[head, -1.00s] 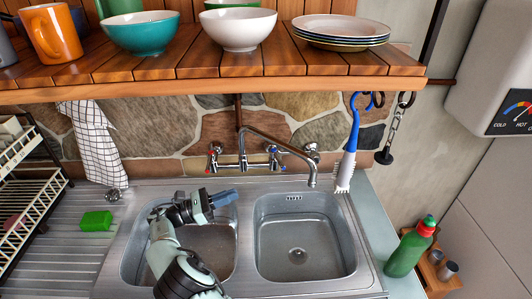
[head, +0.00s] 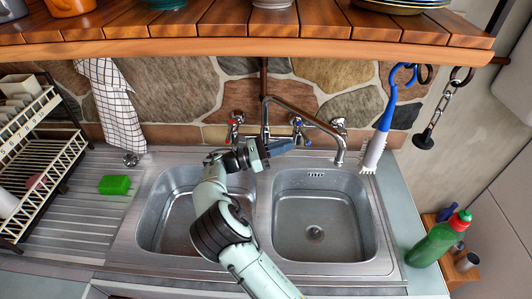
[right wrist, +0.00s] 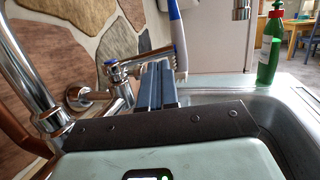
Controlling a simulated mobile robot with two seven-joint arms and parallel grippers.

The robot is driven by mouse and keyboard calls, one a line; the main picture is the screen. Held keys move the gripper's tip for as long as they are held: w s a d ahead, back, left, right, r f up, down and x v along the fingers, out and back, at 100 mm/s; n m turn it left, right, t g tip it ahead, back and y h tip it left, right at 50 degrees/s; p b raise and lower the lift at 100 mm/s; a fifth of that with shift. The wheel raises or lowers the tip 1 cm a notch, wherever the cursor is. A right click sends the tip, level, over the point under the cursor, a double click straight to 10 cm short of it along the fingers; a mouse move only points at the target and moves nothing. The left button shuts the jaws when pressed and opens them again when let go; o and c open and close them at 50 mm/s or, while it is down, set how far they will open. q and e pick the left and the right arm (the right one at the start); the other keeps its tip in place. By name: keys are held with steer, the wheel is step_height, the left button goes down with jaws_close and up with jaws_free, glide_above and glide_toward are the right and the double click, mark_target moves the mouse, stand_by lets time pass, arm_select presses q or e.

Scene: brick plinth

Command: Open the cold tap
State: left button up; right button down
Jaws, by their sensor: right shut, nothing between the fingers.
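The wall mixer tap (head: 265,125) has a long swivel spout over the double sink. Its left handle (head: 232,128) is marked red and its right handle, the cold tap (head: 298,126), is marked blue. My right gripper (head: 291,144) is shut and empty, just below and left of the cold tap in the head view. In the right wrist view the shut fingers (right wrist: 158,82) point forward, with the blue-marked cold tap (right wrist: 112,62) just left of them. I cannot tell whether they touch. My left gripper is in neither view.
A wooden shelf (head: 230,48) with crockery overhangs the tap. A green bottle (head: 438,240) stands at the right. A green sponge (head: 115,185) lies on the drainer beside a dish rack (head: 45,150). Both basins are empty.

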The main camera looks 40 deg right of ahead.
mark_target(303, 135)
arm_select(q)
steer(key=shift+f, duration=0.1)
arm_select(e)
steer(key=shift+x, duration=1.6)
steer(key=shift+w, duration=0.1)
